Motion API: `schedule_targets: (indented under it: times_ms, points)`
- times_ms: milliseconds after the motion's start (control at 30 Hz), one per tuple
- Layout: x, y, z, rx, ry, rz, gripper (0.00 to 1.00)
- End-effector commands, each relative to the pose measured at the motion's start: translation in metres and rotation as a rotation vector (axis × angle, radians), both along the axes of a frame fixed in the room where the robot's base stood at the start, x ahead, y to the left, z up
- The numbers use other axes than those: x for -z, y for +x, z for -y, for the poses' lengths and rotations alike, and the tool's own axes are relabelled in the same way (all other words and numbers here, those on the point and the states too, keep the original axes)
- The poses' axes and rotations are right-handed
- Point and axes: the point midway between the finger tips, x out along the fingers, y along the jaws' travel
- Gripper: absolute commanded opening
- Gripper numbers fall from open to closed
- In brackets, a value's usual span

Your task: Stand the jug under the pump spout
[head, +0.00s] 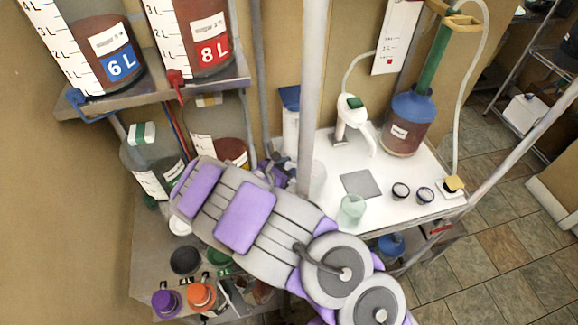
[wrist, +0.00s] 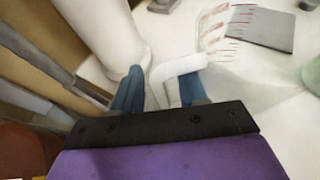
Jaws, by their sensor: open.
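The jug (wrist: 232,48) is clear with red measuring marks. In the wrist view it stands right of my gripper (wrist: 160,88). Its pale handle (wrist: 180,66) reaches between my two blue fingers, which are open around it; I cannot tell if they touch it. In the head view the jug (head: 319,180) is faint, partly behind the pole, with my gripper (head: 277,174) just left of it. The white pump (head: 352,122) with its downturned spout stands further back on the white table (head: 400,185). A grey square pad (head: 360,183) lies in front of the pump.
A pale post (head: 313,80) rises close beside my gripper. A green cup (head: 352,208) and two small dark-topped jars (head: 401,191) stand near the table's front edge. A blue-topped carboy (head: 408,120) stands right of the pump. Shelves with labelled buckets (head: 205,40) are at left.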

Motion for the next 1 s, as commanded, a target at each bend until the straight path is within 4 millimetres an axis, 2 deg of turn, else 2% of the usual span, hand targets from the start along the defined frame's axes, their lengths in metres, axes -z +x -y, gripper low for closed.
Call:
schedule_targets:
  times_ms: [200,333,800,1000]
  points:
    - [0.000,-0.001,-0.002,0.000,-0.001,0.000,0.42]
    - [-0.005,-0.008,-0.010,-0.003,-0.002,0.001,0.42]
    - [-0.040,-0.069,-0.061,-0.002,0.000,0.001,0.42]
    - [-0.045,-0.082,-0.071,-0.001,0.000,-0.001,0.42]
